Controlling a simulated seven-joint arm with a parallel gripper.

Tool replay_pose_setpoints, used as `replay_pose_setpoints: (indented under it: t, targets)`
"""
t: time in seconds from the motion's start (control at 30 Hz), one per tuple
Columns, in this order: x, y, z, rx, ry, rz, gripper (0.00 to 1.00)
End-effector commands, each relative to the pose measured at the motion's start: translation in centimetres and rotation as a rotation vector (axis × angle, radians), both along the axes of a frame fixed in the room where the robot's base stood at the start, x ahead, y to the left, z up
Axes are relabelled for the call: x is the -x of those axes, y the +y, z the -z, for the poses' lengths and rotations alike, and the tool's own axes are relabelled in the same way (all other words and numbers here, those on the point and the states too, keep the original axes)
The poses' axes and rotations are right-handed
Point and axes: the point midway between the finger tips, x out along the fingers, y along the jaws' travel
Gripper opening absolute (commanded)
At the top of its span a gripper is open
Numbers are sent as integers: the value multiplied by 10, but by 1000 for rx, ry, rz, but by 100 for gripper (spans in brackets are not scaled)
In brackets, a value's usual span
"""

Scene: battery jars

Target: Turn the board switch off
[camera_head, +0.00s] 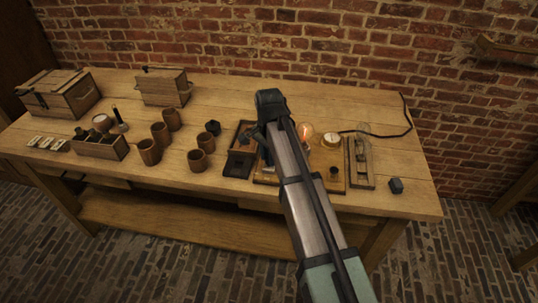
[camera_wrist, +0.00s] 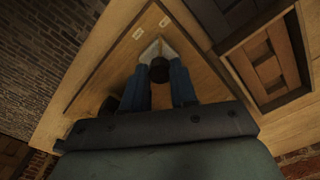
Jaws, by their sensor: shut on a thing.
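The wooden board (camera_head: 322,184) lies on the workbench, partly covered by my arm. In the wrist view my gripper (camera_wrist: 159,82) is shut on the dark round knob of the board switch (camera_wrist: 158,70), with one blue finger on each side. A pale metal piece (camera_wrist: 151,49) shows beside the knob. Two small white labels (camera_wrist: 138,32) are on the wood near it. The bulb (camera_head: 306,132) on the board glows orange.
A dark framed tray (camera_head: 238,167) stands close left of the board; it also shows in the wrist view (camera_wrist: 262,102). A round gauge (camera_head: 332,140) and a long wooden holder (camera_head: 361,177) are to the right. Several brown jars (camera_head: 198,161) stand left.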

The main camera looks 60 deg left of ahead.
Motion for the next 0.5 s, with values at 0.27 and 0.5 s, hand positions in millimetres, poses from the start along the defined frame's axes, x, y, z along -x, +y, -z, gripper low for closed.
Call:
replay_pose_setpoints:
  t: [0.27, 0.5]
  targets:
    - [0, 0, 0, 0, 0, -262, 0]
    - [0, 0, 0, 0, 0, -479, 0]
